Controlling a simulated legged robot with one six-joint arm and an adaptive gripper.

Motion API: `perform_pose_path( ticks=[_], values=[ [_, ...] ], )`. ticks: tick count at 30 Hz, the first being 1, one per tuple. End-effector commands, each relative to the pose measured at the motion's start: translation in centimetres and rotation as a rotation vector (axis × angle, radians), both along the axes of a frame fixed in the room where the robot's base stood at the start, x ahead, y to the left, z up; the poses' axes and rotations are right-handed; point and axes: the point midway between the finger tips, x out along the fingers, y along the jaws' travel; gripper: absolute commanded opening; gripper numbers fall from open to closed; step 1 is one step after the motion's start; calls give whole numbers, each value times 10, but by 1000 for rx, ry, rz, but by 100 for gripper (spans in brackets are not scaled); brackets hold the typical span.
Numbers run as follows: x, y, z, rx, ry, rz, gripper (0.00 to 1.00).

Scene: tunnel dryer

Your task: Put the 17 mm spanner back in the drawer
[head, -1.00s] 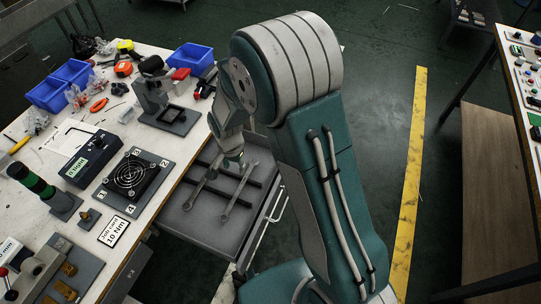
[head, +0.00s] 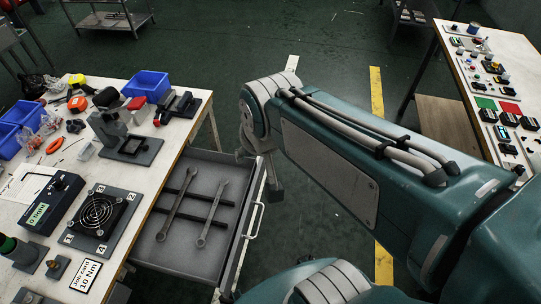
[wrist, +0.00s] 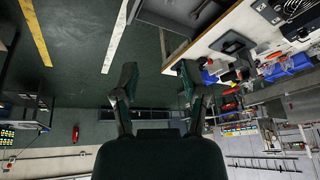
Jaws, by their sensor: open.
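The drawer (head: 232,250) under the bench stands pulled out. Two grey spanners lie inside it across dark rails: a left spanner (head: 178,207) and a right spanner (head: 211,213). I cannot read any size marking, so I cannot tell which is the 17 mm one. My gripper (wrist: 158,82) is open and empty in the wrist view, its two fingers spread apart over the floor. In the head view it hangs beyond the drawer's right edge, largely hidden by my arm. The drawer also shows at the top of the wrist view (wrist: 172,14).
The bench (head: 140,215) at left holds a fan unit (head: 98,212), a torque display (head: 52,198), a job card (head: 86,275) and blue bins (head: 148,86). Another bench (head: 482,75) stands at right. Open green floor lies between them.

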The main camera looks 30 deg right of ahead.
Motion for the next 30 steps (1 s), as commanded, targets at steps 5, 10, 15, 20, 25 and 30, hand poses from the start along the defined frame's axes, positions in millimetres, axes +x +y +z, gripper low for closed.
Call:
perform_pose_path(
  ticks=[5, 10, 15, 20, 25, 30],
  values=[
    [-37, -12, 17, -50, -72, 72, 56],
    [-51, -16, 20, -75, -96, 105, 56],
    [-52, -16, 20, -78, -96, 109, 56],
    [-52, -16, 20, -77, -96, 109, 56],
    [-52, -16, 20, -76, -96, 108, 56],
    [-52, -16, 20, -76, -96, 108, 56]
  ],
)
